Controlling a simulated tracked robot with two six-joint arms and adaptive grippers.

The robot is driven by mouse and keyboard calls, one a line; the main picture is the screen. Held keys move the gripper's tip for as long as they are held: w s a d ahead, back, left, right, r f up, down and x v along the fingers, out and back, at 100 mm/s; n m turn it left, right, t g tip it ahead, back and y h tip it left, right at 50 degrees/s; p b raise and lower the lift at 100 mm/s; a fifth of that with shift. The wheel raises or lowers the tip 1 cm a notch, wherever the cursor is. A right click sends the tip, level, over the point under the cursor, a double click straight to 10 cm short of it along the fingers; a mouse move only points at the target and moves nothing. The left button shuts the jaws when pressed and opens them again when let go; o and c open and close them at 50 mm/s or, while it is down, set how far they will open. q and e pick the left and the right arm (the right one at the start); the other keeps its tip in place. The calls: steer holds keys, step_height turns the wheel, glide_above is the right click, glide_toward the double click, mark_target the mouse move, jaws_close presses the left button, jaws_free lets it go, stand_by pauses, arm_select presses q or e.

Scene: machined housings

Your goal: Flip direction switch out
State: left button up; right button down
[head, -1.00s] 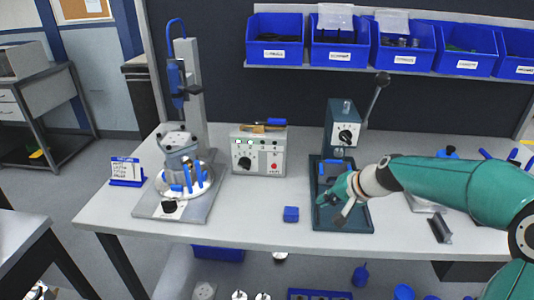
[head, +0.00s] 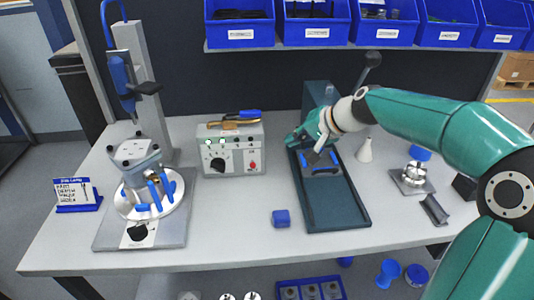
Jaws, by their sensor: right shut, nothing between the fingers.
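My right gripper (head: 304,146) is shut and empty. It is in front of the dark green lever press (head: 316,95), just above the back part of the press's base tray. The dial face of the press is hidden behind my gripper and wrist. A grey control box (head: 232,158) stands left of the press, with a black knob (head: 217,165), a red button (head: 252,165) and lit green lamps. I cannot tell which of these controls is the direction switch. My left gripper is not in view.
A housing (head: 136,160) stands on a round plate at the left. Blue bins (head: 315,25) hang above. The bench front is mostly clear.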

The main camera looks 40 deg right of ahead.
glide_toward(253, 162)
steer(key=w+d+f, duration=0.2)
steer(key=w+d, duration=0.1)
steer(key=w, duration=0.1)
steer(key=shift+w+a+f+p, duration=0.2)
steer(key=shift+a+f, duration=0.5)
steer(key=shift+a, duration=0.1)
steer(key=shift+w+a+f+p, duration=0.2)
steer(key=shift+a+f, duration=0.5)
steer(key=shift+a, duration=0.1)
